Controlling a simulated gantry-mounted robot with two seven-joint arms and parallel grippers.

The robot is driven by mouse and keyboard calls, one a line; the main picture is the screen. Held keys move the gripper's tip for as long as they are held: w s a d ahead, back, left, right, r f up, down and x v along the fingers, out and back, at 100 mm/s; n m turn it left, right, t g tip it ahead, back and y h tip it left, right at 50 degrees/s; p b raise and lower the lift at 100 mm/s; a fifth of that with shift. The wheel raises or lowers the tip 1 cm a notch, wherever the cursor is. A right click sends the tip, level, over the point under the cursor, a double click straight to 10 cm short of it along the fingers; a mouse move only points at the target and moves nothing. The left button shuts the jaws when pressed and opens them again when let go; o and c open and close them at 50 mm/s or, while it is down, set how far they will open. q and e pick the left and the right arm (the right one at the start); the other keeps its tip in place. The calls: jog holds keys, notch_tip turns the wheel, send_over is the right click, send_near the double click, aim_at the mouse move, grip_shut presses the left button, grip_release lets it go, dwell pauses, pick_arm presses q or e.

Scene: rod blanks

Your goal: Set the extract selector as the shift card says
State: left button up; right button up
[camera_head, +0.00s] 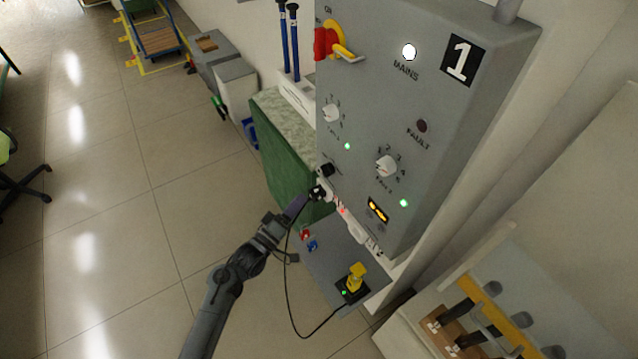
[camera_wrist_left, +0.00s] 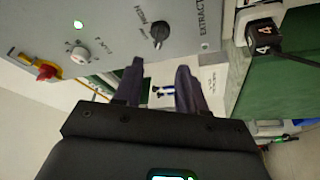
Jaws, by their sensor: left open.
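The extract selector (camera_wrist_left: 160,31) is a small black knob on the grey panel, beside the sideways lettering EXTRACT in the left wrist view. Its fine setting marks and pointer direction are too small to read. In the head view it is a dark knob (camera_head: 327,170) at the panel's lower left corner. My left gripper (camera_wrist_left: 160,66) is open and empty. Its two dark fingers are apart, with the selector just beyond their tips and not between them. In the head view the gripper (camera_head: 299,204) is below and left of the selector. I cannot make out a shift card.
The panel (camera_head: 378,103) also carries a red-and-yellow switch (camera_head: 334,43), two pale fan knobs and lit lamps. A black block marked 4 (camera_wrist_left: 263,36), with a cable, is right of the selector. A yellow-handled device (camera_head: 356,277) stands below.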

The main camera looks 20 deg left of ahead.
aim_at(327, 170)
pick_arm(q)
jog(key=x, duration=1)
jog(key=shift+w, duration=0.15)
jog(key=shift+d, duration=0.1)
jog(key=shift+c, duration=0.3)
grip_shut()
